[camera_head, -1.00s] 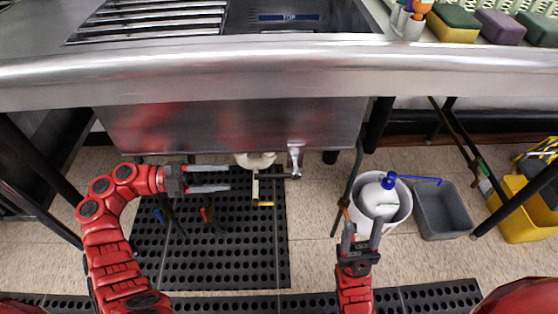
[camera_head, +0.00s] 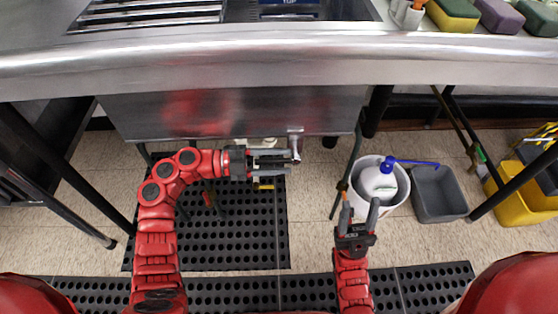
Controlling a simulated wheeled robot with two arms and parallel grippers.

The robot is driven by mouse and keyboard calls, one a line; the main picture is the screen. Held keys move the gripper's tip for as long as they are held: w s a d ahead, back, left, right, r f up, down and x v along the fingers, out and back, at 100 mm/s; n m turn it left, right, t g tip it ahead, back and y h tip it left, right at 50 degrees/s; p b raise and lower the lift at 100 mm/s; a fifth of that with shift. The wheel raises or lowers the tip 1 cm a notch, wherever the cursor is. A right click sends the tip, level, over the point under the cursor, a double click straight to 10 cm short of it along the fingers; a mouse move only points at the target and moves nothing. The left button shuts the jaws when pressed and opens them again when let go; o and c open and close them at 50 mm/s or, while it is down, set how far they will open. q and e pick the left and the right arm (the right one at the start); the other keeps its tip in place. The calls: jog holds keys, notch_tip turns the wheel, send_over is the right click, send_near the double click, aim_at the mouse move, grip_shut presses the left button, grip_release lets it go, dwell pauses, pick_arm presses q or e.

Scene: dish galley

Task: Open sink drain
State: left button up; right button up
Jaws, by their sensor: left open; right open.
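The steel sink (camera_head: 240,112) fills the top of the view, with its basin hanging below the counter edge. A metal drain lever (camera_head: 296,144) shows under the basin's front, right of centre. My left gripper (camera_head: 290,163) is open beneath the basin. Its fingers point right and their tips are at the lower part of the lever; I cannot tell whether they touch it. The pale drain fitting behind is mostly hidden by this gripper. A yellow-tipped part (camera_head: 264,186) shows just below it. My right gripper (camera_head: 359,212) is open and empty, low in front of the white bucket.
A white bucket (camera_head: 402,190) holds a white jug with a blue pump. A grey bin (camera_head: 438,193) and a yellow mop bucket (camera_head: 512,205) stand to its right. Black perforated mats (camera_head: 240,240) cover the floor. Dark table legs (camera_head: 374,112) flank the basin. Sponges (camera_head: 500,15) lie on the counter.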

pick_arm(q)
grip_shut()
dwell(1.4)
